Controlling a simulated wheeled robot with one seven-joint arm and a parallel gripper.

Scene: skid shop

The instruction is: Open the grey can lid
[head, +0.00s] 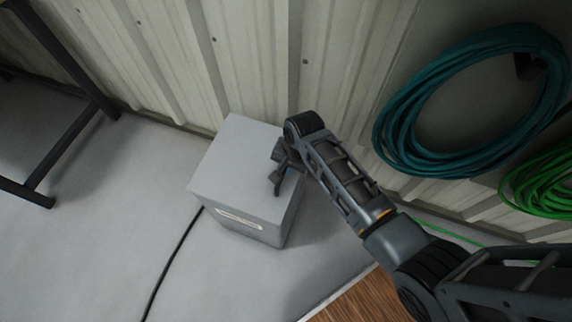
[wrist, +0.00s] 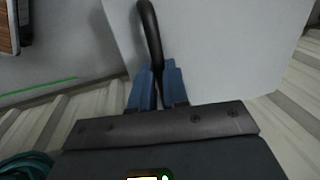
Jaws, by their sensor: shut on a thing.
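The grey can (head: 240,170) is a box-shaped bin standing on the floor against the corrugated wall, with a pale label on its front. Its flat grey lid (head: 229,155) looks closed; I see no gap along its edge. My gripper (head: 278,180) is at the lid's right edge. In the wrist view, my gripper's blue fingers (wrist: 157,84) are shut on a dark curved handle (wrist: 151,32), which stands out beside a plain grey panel (wrist: 225,45) of the can. The handle is hard to make out in the head view, where the gripper covers it.
A teal hose coil (head: 400,150) and a green coil (head: 545,190) hang on the wall at right. A dark metal frame (head: 70,135) stands at left. A black cable (head: 172,262) runs along the floor before the can.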

